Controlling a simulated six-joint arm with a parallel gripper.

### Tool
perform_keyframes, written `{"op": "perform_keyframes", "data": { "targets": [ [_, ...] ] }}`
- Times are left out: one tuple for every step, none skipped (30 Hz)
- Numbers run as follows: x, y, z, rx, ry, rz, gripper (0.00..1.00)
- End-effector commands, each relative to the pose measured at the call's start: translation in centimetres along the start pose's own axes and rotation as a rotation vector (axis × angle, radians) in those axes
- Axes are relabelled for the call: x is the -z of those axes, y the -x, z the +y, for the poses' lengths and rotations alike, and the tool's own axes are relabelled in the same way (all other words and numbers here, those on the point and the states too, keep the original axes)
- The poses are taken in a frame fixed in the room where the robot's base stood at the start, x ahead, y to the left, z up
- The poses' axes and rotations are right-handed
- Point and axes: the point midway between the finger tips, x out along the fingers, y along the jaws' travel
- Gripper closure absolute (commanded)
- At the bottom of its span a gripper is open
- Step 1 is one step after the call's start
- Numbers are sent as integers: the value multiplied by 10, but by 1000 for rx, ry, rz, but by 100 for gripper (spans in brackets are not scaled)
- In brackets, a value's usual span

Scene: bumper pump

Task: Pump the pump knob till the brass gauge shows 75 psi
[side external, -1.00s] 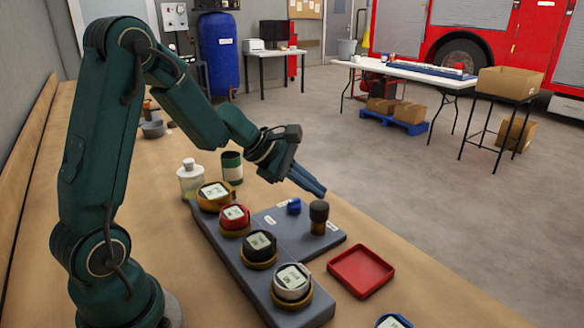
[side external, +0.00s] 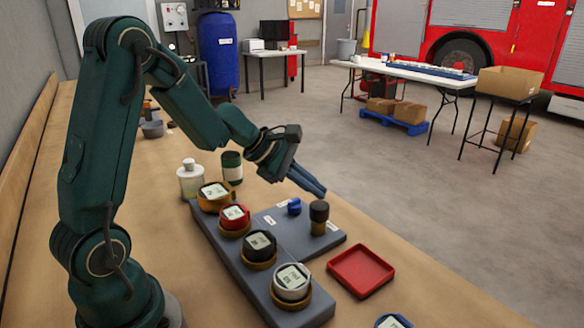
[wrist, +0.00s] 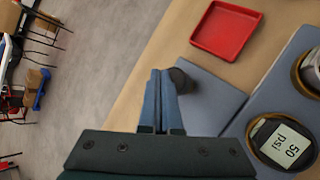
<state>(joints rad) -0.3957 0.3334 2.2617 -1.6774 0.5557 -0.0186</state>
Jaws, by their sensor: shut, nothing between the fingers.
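The pump knob (side external: 319,211) is a dark cap on a brass stem, upright on the grey plate. In the wrist view the knob (wrist: 182,79) is partly hidden behind my fingers. My gripper (side external: 322,192) is shut and empty, its blue fingertips close above the knob; I cannot tell whether they touch it. The fingertips (wrist: 160,74) also show pressed together in the wrist view. The brass gauge (side external: 215,192) is at the far end of the gauge row; its reading is too small to read. It is not in the wrist view.
The red gauge (side external: 233,215), black gauge (side external: 260,247) and silver gauge (side external: 291,283) line the grey base. The black gauge (wrist: 284,140) reads 50 psi. A blue knob (side external: 294,206) is beside the pump knob. A red tray (side external: 361,271) lies right of the plate.

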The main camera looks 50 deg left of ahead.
Motion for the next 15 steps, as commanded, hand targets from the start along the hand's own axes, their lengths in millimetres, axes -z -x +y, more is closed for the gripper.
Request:
{"op": "perform_keyframes", "data": {
  "targets": [
    [0, 0, 0, 0, 0, 0, 100],
    [0, 0, 0, 0, 0, 0, 100],
    [0, 0, 0, 0, 0, 0, 100],
    [0, 0, 0, 0, 0, 0, 100],
    [0, 0, 0, 0, 0, 0, 100],
    [0, 0, 0, 0, 0, 0, 100],
    [0, 0, 0, 0, 0, 0, 100],
    [0, 0, 0, 0, 0, 0, 100],
    [0, 0, 0, 0, 0, 0, 100],
    [0, 0, 0, 0, 0, 0, 100],
    [0, 0, 0, 1, 0, 0, 100],
    [1, -1, -1, 1, 1, 0, 100],
    [1, -2, -1, 1, 2, 0, 100],
    [2, -2, -2, 1, 2, 0, 100],
    [2, -4, -3, 2, 1, 0, 100]
  ]
}}
